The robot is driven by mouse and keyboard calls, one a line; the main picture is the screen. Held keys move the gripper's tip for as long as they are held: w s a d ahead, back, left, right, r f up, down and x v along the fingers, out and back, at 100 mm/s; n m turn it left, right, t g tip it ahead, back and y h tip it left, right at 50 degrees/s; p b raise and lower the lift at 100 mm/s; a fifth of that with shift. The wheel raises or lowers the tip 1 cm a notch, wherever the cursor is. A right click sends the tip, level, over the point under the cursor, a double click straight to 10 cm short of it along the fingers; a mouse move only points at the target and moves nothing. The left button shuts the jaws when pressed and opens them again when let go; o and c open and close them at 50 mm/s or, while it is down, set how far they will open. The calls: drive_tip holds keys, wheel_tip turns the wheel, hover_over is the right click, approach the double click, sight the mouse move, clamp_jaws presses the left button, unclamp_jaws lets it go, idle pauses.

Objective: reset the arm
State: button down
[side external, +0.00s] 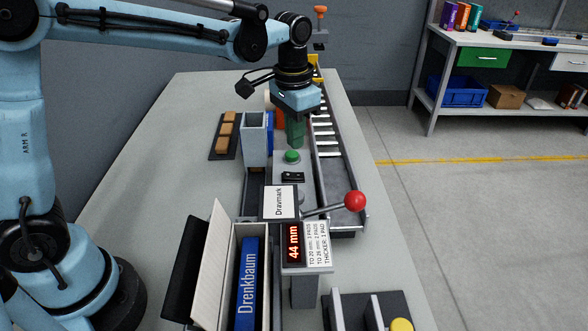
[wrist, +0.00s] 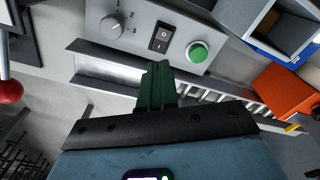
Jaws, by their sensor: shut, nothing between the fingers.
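My gripper (side external: 295,142) hangs pointing down over the middle of the bench (side external: 160,170). Its green fingers are together with nothing between them, and they also show in the wrist view (wrist: 157,72). In the side view the fingertips appear just behind and above a green button (side external: 292,156) on a grey control panel. In the wrist view the green button (wrist: 198,53) lies to the right of the fingertips. Whether the fingers touch anything below cannot be told.
A lever with a red ball (side external: 355,201), a 44 mm display (side external: 293,243) and a Dravmark card (side external: 280,203) stand in front. A blue Drenkbaum item (side external: 247,285) sits in an open box. A roller track (side external: 323,130) runs along the right. Left bench surface is clear.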

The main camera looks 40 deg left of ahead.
drive_tip(key=s+a+n+t, duration=0.1)
drive_tip(key=s+a+t, duration=0.1)
drive_tip(key=s, duration=0.5)
drive_tip(key=s+a+n+t, duration=0.1)
drive_tip(key=s+a+t, duration=0.2)
drive_tip(key=s, duration=0.3)
drive_tip(key=shift+s+r+n+t, duration=0.2)
drive_tip(key=shift+s+n+t, duration=0.2)
drive_tip(key=shift+t, duration=0.5)
